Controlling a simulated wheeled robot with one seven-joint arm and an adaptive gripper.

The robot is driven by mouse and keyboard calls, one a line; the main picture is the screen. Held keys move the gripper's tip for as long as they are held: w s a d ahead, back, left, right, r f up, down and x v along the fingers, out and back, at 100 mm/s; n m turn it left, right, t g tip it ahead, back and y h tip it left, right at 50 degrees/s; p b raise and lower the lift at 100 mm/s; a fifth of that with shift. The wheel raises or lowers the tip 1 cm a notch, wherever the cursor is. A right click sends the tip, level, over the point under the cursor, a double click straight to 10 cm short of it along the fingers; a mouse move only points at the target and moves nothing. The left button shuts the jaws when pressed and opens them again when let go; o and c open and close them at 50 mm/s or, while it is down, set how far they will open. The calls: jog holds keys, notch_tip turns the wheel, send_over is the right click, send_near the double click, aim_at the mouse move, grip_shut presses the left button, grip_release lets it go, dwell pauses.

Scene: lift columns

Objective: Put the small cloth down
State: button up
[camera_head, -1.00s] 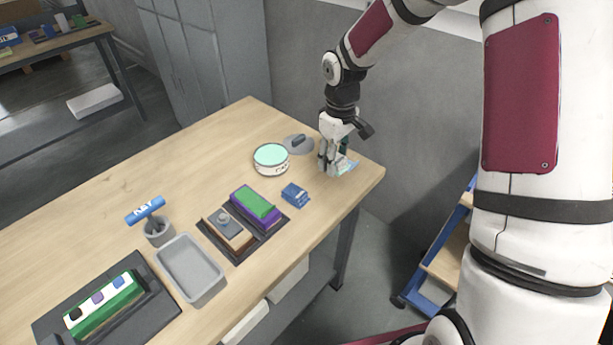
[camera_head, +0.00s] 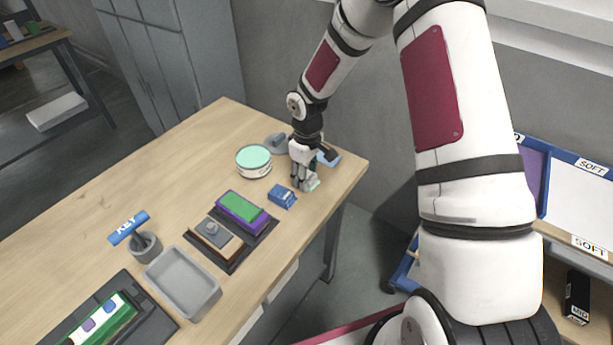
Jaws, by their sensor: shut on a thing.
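My gripper (camera_head: 304,186) points down low over the far right end of the wooden table. It is shut on a small pale teal cloth (camera_head: 313,184), of which only a little shows at the fingertips. I cannot tell whether the cloth touches the table top. A light blue patch (camera_head: 330,158) shows just behind the gripper on the right; I cannot tell whether it belongs to the cloth.
Left of my gripper on the table (camera_head: 120,205) are a round teal-topped tin (camera_head: 253,161), a grey piece (camera_head: 277,143) and a small blue block (camera_head: 282,196). Nearer stand a green-and-purple block (camera_head: 241,208), a grey bin (camera_head: 182,282) and a KEY-labelled holder (camera_head: 146,246). A SOFT-labelled rack (camera_head: 545,180) stands right.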

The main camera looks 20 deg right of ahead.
jog(key=shift+f, duration=0.25)
jog(key=shift+f, duration=0.25)
jog(key=o, duration=1.2)
